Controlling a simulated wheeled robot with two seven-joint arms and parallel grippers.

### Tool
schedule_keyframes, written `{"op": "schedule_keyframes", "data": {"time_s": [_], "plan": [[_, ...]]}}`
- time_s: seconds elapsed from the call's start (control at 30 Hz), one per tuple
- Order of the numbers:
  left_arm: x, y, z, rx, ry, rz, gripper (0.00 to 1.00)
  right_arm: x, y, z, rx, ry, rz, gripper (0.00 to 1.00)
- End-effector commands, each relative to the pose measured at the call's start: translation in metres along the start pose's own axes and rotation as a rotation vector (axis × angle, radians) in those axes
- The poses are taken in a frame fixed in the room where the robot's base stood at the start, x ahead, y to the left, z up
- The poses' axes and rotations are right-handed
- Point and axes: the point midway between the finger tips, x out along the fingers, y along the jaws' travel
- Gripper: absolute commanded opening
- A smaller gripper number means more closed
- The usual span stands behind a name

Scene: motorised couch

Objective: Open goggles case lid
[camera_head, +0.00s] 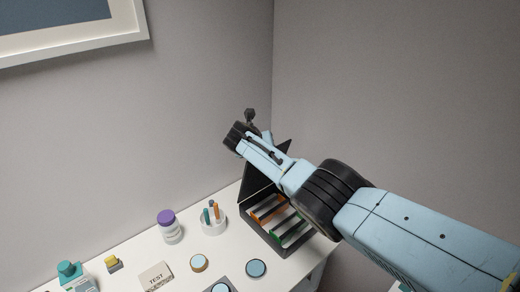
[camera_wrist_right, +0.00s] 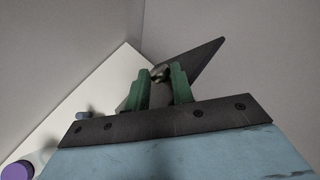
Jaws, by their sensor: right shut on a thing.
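The goggles case (camera_head: 262,228) is a dark open box at the table's right end, with orange and green strips and dark items inside. Its dark lid (camera_head: 252,186) stands raised at the back of the box, partly hidden by my right arm. In the right wrist view the lid (camera_wrist_right: 200,60) slants up to the right behind the fingers. My right gripper (camera_wrist_right: 160,80) has green fingers shut on a small greyish part, seemingly of the lid; the exact contact is hard to see. In the head view my forearm hides the fingertips. My left gripper is not in view.
On the white table (camera_head: 128,243) stand a cup with pens (camera_head: 213,219), a purple-capped jar (camera_head: 170,228), a TEST block (camera_head: 156,277), round discs (camera_head: 256,268) and a teal-topped bottle (camera_head: 70,273). Walls rise close behind and right of the case.

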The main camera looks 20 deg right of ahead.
Motion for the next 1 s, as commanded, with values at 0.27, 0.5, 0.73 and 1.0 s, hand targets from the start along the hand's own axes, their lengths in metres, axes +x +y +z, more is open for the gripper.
{"op": "schedule_keyframes", "data": {"time_s": [0.27, 0.5, 0.73, 1.0], "plan": [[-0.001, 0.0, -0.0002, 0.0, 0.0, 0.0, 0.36, -0.0006, 0.0034, -0.0039, -0.014, 0.028, 0.0, 0.0], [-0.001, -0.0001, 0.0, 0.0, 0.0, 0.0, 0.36, -0.0001, 0.0037, -0.0057, -0.016, 0.034, -0.001, 0.0], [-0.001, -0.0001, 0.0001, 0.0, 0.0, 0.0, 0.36, 0.0002, 0.0038, -0.0066, -0.017, 0.035, -0.002, 0.26], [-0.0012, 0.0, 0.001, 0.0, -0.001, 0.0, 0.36, 0.0004, 0.0013, -0.0048, -0.016, 0.033, -0.006, 0.45]]}}
